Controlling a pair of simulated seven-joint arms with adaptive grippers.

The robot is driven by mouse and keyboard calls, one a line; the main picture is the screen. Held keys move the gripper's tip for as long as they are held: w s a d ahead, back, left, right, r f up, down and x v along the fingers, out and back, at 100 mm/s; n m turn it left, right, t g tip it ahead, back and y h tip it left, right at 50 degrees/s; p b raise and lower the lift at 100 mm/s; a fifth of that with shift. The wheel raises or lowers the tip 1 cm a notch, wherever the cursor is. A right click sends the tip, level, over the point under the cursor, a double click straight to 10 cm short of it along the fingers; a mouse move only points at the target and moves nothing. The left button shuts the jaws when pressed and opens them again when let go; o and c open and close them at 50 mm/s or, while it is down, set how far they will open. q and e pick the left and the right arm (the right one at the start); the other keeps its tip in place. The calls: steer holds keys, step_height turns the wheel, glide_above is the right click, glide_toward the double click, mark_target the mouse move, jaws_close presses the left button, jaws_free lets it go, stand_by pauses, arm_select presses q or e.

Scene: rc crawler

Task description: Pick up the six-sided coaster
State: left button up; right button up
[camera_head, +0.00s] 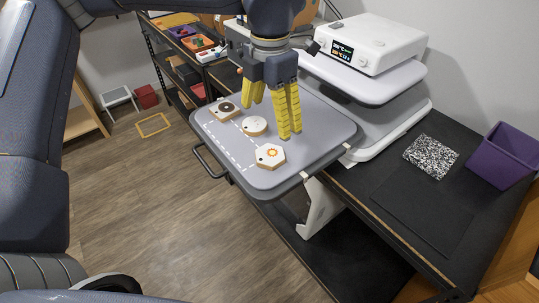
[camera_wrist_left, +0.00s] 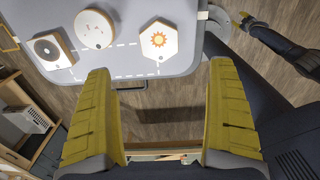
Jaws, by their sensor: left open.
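The six-sided coaster (camera_head: 270,156) is white with a wooden edge and an orange sun mark. It lies flat near the front corner of the grey tray table. It also shows in the left wrist view (camera_wrist_left: 159,41). A round white coaster (camera_head: 254,125) and a square coaster with a dark disc (camera_head: 223,110) lie in a row with it. My left gripper (camera_head: 271,118) is open and empty, its yellow fingers pointing down above the tray, behind the six-sided coaster. In the left wrist view, my right gripper (camera_wrist_left: 246,22) shows only partly at the upper right.
The grey tray table (camera_head: 325,140) has dashed white lines and a front handle. A white device with a display (camera_head: 370,45) stands behind it. A purple bin (camera_head: 505,158) and a speckled square (camera_head: 431,156) are on the black bench at right. The tray's right part is clear.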

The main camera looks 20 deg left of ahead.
mark_target(270, 154)
arm_select(q)
steer(key=shift+w+f, duration=0.1)
steer(key=shift+f, duration=6.05)
steer(key=c, duration=1.3)
steer(key=shift+r, duration=0.15)
